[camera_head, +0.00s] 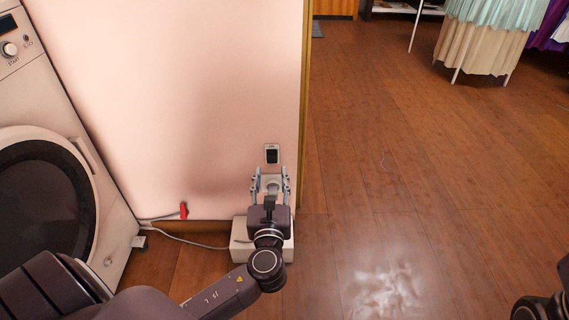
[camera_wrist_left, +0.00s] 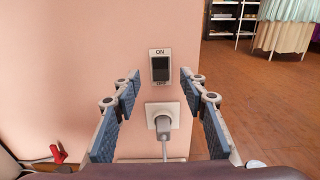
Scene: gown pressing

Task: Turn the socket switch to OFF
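The socket switch (camera_head: 272,154) is a dark rocker in a light plate on the pink wall, near the wall's right edge. My left gripper (camera_head: 271,172) is open and empty, just below the switch in the head view. In the left wrist view its two fingers (camera_wrist_left: 159,88) stand apart, either side of the switch and socket. My right gripper cannot be made out; only a dark arm part shows at the lower right.
A washing machine (camera_head: 60,190) stands at the left. A white box (camera_head: 240,246) lies on the floor below my left gripper, with a cable (camera_head: 190,242) and a red object (camera_head: 183,210) nearby. The wooden floor (camera_head: 400,190) to the right is clear; hanging cloths (camera_head: 485,45) are beyond.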

